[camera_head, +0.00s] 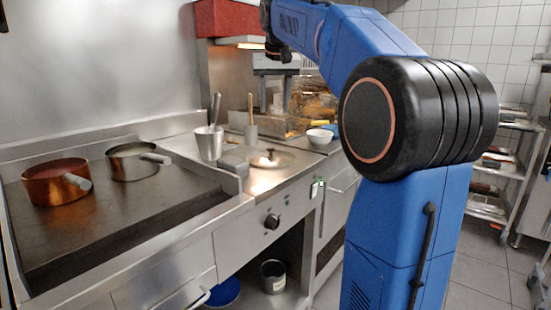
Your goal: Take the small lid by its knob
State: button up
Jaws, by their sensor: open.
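The small lid (266,161) lies on the steel counter right of the griddle. Its dark knob (270,153) points up and looks clear of any contact. My gripper (275,107) points down above the lid, at the end of my blue arm. Its two dark fingers are apart, with nothing seen between them. A visible gap separates the fingertips from the knob. The exact height and depth offset cannot be told from this one view.
A metal container with utensils (209,143) is left of the lid. A pot with a wooden handle (251,133) stands behind it, and a white bowl (319,137) is to the right.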

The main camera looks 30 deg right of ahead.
send_over(271, 148)
jog(key=s, duration=0.2)
notch_tip(271, 148, down, 10)
jog(key=shift+w+a+f, duration=0.15)
jog(key=shift+a+x, duration=0.2)
jog(key=shift+x, duration=1.1)
jog(key=shift+a+x, duration=0.2)
jog(key=shift+x, duration=1.1)
jog(key=shift+d+f, duration=0.15)
grip_shut()
